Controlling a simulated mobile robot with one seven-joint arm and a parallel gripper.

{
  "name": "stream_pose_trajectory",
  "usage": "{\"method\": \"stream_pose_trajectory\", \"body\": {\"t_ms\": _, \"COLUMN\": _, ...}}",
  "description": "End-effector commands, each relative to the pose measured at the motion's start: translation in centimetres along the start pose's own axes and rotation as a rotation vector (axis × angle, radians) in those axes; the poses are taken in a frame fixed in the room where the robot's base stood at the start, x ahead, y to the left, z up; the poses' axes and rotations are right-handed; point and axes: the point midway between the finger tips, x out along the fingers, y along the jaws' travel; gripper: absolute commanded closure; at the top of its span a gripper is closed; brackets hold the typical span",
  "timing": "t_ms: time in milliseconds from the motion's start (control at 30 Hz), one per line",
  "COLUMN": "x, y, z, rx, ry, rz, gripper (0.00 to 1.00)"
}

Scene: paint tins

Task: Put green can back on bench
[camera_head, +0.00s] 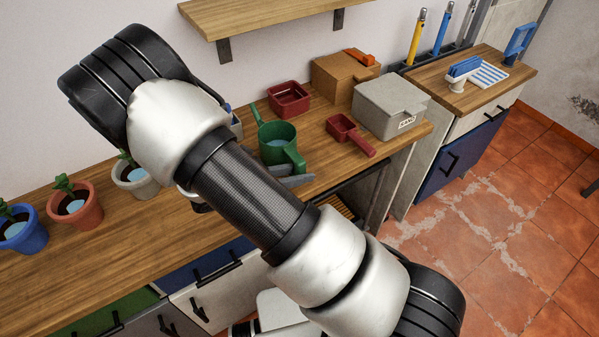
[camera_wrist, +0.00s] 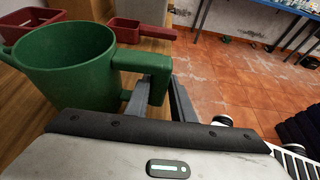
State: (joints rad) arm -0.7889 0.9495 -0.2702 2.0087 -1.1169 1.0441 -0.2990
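The green can (camera_head: 279,152) is a watering can with a spout and a block-like handle. In the head view it is upright at the bench's right part, its lower part partly behind my arm. In the wrist view the green can (camera_wrist: 80,62) fills the upper left, with its handle toward me. My gripper (camera_wrist: 160,90) has one grey finger on each side of the handle, seemingly closed on it. In the head view my gripper (camera_head: 292,177) shows only partly, beside the handle. The wooden bench (camera_head: 90,262) runs along the wall. I cannot tell whether the can's base touches it.
A red box (camera_head: 289,98), a red scoop (camera_head: 349,136), a grey lidded box (camera_head: 388,107) and a brown box (camera_head: 340,80) stand close behind and right of the can. Potted plants (camera_head: 76,208) line the left. A wooden shelf (camera_head: 260,14) hangs above.

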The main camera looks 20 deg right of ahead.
Motion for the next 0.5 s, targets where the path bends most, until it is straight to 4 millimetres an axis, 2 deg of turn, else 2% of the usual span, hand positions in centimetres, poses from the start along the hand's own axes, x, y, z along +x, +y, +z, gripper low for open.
{"method": "stream_pose_trajectory", "body": {"t_ms": 33, "x": 0.07, "y": -0.11, "z": -0.23, "rx": -0.003, "ry": 0.001, "rz": -0.001, "gripper": 0.7}}
{"method": "stream_pose_trajectory", "body": {"t_ms": 100, "x": 0.07, "y": -0.09, "z": -0.17, "rx": -0.002, "ry": 0.0, "rz": -0.001, "gripper": 0.63}}
{"method": "stream_pose_trajectory", "body": {"t_ms": 333, "x": 0.04, "y": -0.05, "z": -0.05, "rx": 0.0, "ry": -0.002, "rz": -0.001, "gripper": 0.63}}
{"method": "stream_pose_trajectory", "body": {"t_ms": 467, "x": 0.32, "y": -0.04, "z": -0.69, "rx": 0.001, "ry": -0.003, "rz": -0.001, "gripper": 0.63}}
{"method": "stream_pose_trajectory", "body": {"t_ms": 500, "x": -0.32, "y": 0.04, "z": -0.38, "rx": 0.002, "ry": -0.002, "rz": 0.002, "gripper": 0.63}}
